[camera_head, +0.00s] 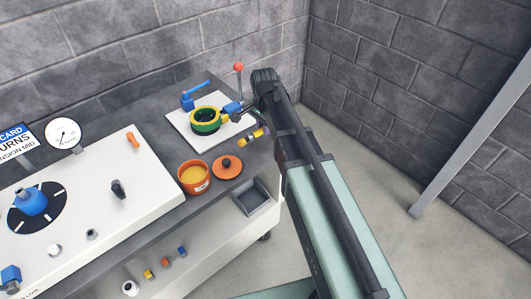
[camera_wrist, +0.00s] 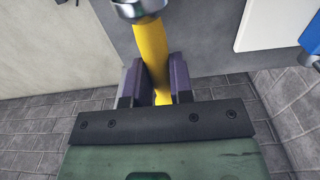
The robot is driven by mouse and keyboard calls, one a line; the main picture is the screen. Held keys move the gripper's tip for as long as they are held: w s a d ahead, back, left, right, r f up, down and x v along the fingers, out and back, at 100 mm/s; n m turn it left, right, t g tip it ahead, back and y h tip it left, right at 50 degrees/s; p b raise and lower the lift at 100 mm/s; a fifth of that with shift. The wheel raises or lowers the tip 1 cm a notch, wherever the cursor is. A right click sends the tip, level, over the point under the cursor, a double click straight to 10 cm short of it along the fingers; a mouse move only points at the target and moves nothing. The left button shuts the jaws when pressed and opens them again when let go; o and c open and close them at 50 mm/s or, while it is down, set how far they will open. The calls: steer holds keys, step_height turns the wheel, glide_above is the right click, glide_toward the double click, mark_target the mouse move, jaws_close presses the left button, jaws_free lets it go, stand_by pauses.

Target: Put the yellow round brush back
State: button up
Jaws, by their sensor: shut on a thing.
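My gripper is shut on the handle. The bristles are out of the wrist view and too small to make out in the head view. My gripper (camera_head: 264,132) is partly hidden by my arm in the head view.
An orange pot (camera_head: 194,184) and orange lid (camera_head: 227,167) stand near the bench edge. A white plate (camera_head: 183,122) bears a green and yellow ring (camera_head: 206,120). A grey tray (camera_head: 255,198) lies below. Several small coloured pieces (camera_head: 149,274) line the front.

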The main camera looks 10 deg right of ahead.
mark_target(266, 143)
steer(key=shift+f, duration=0.5)
step_height(266, 143, down, 4)
steer(key=b, duration=0.4)
steer(key=shift+f, duration=0.25)
steer(key=shift+r, duration=0.25)
steer(key=shift+f, duration=0.2)
steer(key=o, duration=0.9)
steer(key=shift+c, duration=0.2)
steer(key=shift+r, duration=0.1)
